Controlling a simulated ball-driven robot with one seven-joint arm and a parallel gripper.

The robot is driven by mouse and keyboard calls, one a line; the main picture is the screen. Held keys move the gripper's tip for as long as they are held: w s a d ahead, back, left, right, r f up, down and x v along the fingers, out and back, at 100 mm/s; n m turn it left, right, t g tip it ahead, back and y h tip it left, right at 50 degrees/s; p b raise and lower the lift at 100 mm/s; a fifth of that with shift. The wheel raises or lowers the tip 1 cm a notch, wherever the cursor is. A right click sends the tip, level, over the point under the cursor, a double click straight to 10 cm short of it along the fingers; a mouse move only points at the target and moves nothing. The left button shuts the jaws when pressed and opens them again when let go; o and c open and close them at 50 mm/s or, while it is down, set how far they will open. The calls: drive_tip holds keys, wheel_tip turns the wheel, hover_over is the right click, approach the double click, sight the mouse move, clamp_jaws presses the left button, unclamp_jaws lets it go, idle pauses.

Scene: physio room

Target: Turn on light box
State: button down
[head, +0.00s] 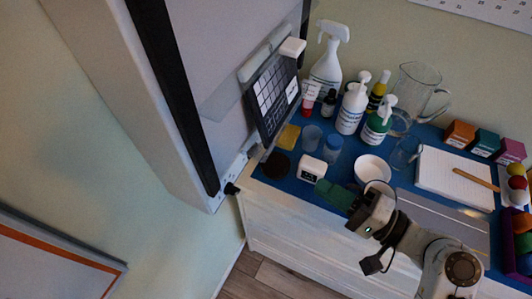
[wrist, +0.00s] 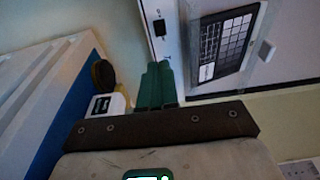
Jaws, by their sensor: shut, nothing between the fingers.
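The light box (head: 225,70) is the large pale wall panel at the upper left of the head view, its face grey and apparently unlit. A dark film with a grid (head: 271,95) is on its face; the film also shows in the wrist view (wrist: 228,45). In the wrist view a small black switch (wrist: 159,28) sits on the box's pale lower edge. My gripper (head: 328,190) has green fingers, shut and empty, above the front edge of the counter, right of and apart from the box. In the wrist view the fingertips (wrist: 158,70) point up, just below the switch in the picture.
A blue-topped counter (head: 270,178) holds a small white device (head: 311,168), a dark round disc (head: 276,165), cups, a white bowl (head: 371,168) and several bottles (head: 352,107). A notepad (head: 450,175) lies at the right.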

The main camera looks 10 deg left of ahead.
drive_tip(key=p+x, duration=0.2)
drive_tip(key=x, duration=1.2)
drive_tip(key=shift+p, duration=0.4)
drive_tip(key=shift+f, duration=0.15)
drive_tip(key=n+g+b, duration=0.1)
drive_tip(key=g, duration=0.1)
drive_tip(key=w+n+g+y+b, duration=0.1)
drive_tip(key=g+b, duration=0.1)
drive_tip(key=shift+w+a+r+n+y, duration=0.15)
drive_tip(key=shift+r+n+y, duration=0.15)
drive_tip(key=shift+n, duration=0.1)
drive_tip(key=shift+f, duration=0.1)
